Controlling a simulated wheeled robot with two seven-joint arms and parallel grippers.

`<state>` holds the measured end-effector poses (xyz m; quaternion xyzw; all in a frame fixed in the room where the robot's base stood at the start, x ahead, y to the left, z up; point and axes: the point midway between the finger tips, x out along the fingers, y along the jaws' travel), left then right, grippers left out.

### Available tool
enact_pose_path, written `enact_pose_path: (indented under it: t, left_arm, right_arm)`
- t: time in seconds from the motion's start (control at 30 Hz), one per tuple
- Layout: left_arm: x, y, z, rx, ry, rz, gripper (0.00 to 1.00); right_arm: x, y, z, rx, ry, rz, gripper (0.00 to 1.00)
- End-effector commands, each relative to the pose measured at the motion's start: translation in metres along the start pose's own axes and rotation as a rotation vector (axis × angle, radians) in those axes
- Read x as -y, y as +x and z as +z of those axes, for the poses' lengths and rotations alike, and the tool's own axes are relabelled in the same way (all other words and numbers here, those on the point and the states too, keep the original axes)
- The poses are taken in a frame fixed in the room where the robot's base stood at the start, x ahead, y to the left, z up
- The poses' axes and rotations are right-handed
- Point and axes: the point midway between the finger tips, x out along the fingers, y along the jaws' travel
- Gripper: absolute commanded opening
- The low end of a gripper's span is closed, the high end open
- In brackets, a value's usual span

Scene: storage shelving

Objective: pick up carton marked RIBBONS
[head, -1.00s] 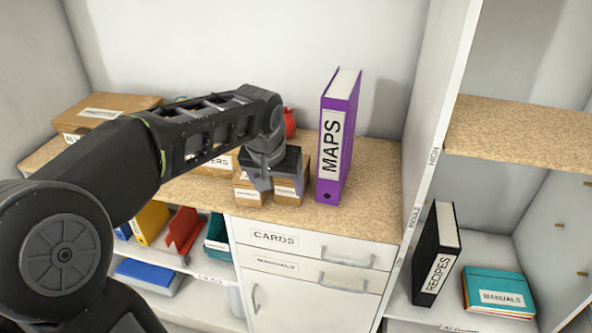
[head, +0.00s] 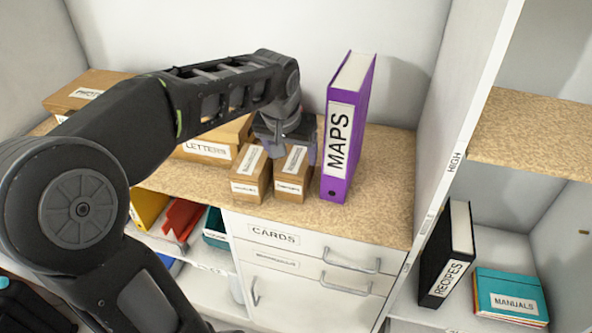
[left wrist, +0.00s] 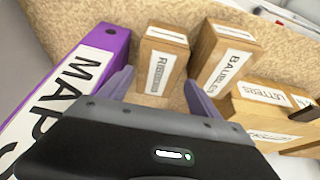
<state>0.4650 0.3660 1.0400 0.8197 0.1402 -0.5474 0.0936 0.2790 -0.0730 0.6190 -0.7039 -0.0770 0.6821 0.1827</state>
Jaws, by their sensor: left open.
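The carton marked RIBBONS (left wrist: 157,72) is a small brown box with a white label, in the left wrist view between the purple MAPS binder and the BAUBLES carton (left wrist: 228,58). In the head view the RIBBONS carton (head: 292,176) stands on the counter just left of the binder, its lettering too small to read. My left gripper (head: 290,140) is open and empty above and behind the carton's top there. In the left wrist view my left gripper (left wrist: 158,78) has its two fingers at either side of the carton in the picture; contact cannot be told. My right gripper is not in view.
The tall MAPS binder (head: 345,135) stands close beside the carton. The LETTERS box (head: 207,150) and another box (head: 85,92) are to the left. The speckled counter (head: 385,190) is clear right of the binder. A divider wall (head: 460,120) rises farther right.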

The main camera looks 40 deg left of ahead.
Motion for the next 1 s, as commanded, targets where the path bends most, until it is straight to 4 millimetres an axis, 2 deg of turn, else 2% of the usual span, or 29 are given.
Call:
enact_pose_path:
  t: [0.3, 0.67, 0.77, 1.0]
  left_arm:
    - [0.000, 0.024, 0.001, 0.003, 0.001, 0.000, 0.73]
    - [-0.001, 0.028, 0.000, 0.002, 0.000, 0.000, 0.73]
    - [-0.001, 0.037, 0.000, 0.003, 0.000, -0.001, 0.73]
    - [-0.003, 0.072, 0.001, 0.004, 0.001, 0.000, 0.73]
  right_arm:
    - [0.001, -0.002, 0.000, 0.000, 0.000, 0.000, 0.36]
    - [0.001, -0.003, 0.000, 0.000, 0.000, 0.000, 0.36]
    - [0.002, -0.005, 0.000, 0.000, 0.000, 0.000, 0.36]
    - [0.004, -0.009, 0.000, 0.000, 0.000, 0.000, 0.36]
